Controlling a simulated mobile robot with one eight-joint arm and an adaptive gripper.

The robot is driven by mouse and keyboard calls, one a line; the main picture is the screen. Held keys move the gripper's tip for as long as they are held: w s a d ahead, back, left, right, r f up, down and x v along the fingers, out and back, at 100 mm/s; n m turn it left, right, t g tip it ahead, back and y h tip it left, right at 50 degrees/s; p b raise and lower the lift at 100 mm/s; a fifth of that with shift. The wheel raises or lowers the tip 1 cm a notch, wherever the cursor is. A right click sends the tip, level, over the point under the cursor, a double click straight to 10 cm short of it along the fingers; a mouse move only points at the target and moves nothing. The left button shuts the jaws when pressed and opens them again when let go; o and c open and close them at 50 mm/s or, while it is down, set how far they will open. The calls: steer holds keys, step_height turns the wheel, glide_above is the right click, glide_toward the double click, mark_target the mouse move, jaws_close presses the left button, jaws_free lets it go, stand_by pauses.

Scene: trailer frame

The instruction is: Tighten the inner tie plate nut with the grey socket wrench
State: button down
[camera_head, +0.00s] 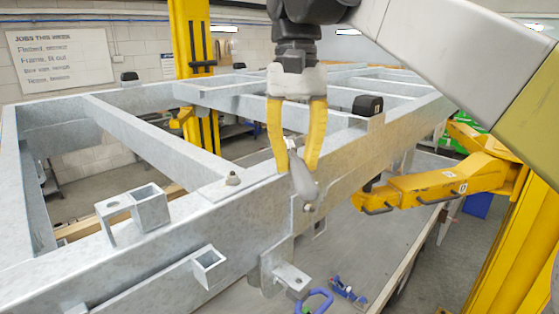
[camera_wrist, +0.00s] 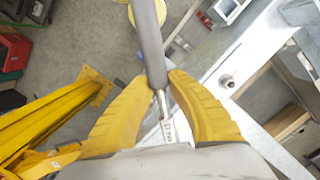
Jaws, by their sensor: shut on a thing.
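The grey socket wrench (camera_head: 303,183) is held between the yellow fingers of my gripper (camera_head: 297,163), in front of the near side rail. In the wrist view my gripper (camera_wrist: 158,84) is closed around the wrench (camera_wrist: 151,45), whose thick grey handle points up the picture and whose thin metal part lies between the fingers. A nut (camera_head: 232,178) stands on a flat tie plate (camera_head: 222,191) where a cross member meets the rail, left of my gripper and apart from the wrench. It also seems to show in the wrist view (camera_wrist: 228,80). Another small bolt or nut (camera_head: 308,207) shows just below the wrench's lower end; contact cannot be told.
The galvanised trailer frame (camera_head: 100,252) fills the middle, with square brackets (camera_head: 150,207) standing on its near rail. A yellow lift arm (camera_head: 430,185) reaches in from the right. Blue shackles (camera_head: 345,291) lie below the rail. A black box (camera_head: 367,106) sits behind my gripper.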

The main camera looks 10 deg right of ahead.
steer(key=shift+w+a+m, duration=0.1)
steer(key=shift+a+m, duration=0.6)
steer(key=shift+a, duration=0.05)
steer(key=shift+p, duration=0.3)
steer(key=shift+w+a+m+p, duration=0.25)
steer(key=shift+a+m+p, duration=0.1)
steer(key=shift+a+m, duration=0.55)
steer(key=shift+w+a+m+p, duration=0.4)
steer(key=shift+a+m+p, duration=0.05)
steer(key=shift+a+m, duration=0.35)
steer(key=shift+w+a+m+y+p, duration=0.3)
steer(key=shift+w+a+m+p, duration=0.15)
steer(key=shift+a+m, duration=0.4)
